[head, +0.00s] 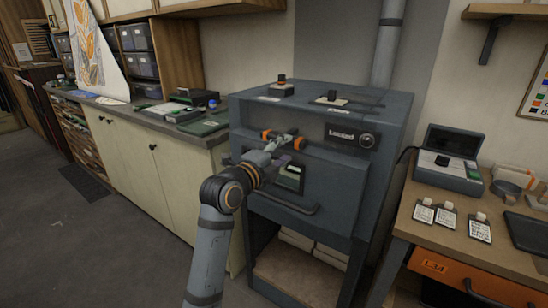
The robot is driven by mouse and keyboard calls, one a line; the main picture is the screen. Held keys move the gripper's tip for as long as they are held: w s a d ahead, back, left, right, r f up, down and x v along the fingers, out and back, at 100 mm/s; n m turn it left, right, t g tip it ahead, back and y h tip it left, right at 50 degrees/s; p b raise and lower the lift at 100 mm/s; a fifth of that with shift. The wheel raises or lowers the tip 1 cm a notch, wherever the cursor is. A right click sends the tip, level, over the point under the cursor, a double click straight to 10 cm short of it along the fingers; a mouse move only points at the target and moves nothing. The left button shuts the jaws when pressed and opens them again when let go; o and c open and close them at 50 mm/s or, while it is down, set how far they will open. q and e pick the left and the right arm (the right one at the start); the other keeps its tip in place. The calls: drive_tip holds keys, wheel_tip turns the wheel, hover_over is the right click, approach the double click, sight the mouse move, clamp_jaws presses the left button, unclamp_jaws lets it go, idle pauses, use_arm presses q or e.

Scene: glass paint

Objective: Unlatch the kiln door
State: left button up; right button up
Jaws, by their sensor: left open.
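The kiln (372,112) is a dark blue-grey box on a stand, in the middle of the head view. Its front door has a small window (290,177) and a dark bar handle (283,202) low down, and it looks shut. My left gripper (287,138) is open at the upper front of the kiln. Two orange parts (300,143) show on either side of its fingers, where the latch seems to be. The fingers cover much of this spot, so I cannot tell whether they touch the latch. My right gripper is out of view.
A control panel with a knob (367,141) is on the kiln's front, right of my gripper. A cabinet with a grey counter (190,131) stands to the left. A wooden bench (440,228) with an open case (452,160) and tags stands close on the right.

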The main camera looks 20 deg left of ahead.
use_arm(q)
drive_tip(key=v, duration=0.6)
drive_tip(key=w+a+f+n+g+y+p, duration=0.2)
drive_tip(key=w+a+f+n, duration=0.15)
drive_tip(key=f, duration=0.85)
drive_tip(key=w+a+f+n+g+y+p, duration=0.15)
drive_tip(key=f+n, duration=0.35)
drive_tip(key=f, duration=0.8)
drive_tip(key=s+a+f+n+g+y+p, duration=0.15)
drive_tip(key=s+f, duration=0.25)
drive_tip(key=f, duration=0.6)
drive_tip(key=s+a+f+n+g, duration=0.2)
drive_tip(key=s+f+n+g, duration=0.1)
drive_tip(key=f, duration=0.7)
drive_tip(key=s+a+f+n+g+y+p, duration=0.15)
drive_tip(key=s+f+n+g, duration=0.25)
drive_tip(key=s+f, duration=1.25)
drive_tip(key=s+f+n+g+p, duration=0.1)
drive_tip(key=s+f, duration=0.3)
drive_tip(key=s, duration=1)
drive_tip(key=s+a+f+n+g+p, duration=0.1)
drive_tip(key=s+f, duration=0.4)
drive_tip(key=s, duration=1)
drive_tip(key=shift+s+n+g+p, duration=0.3)
drive_tip(key=shift+n+g+p, duration=0.15)
drive_tip(key=shift+n+g, duration=0.65)
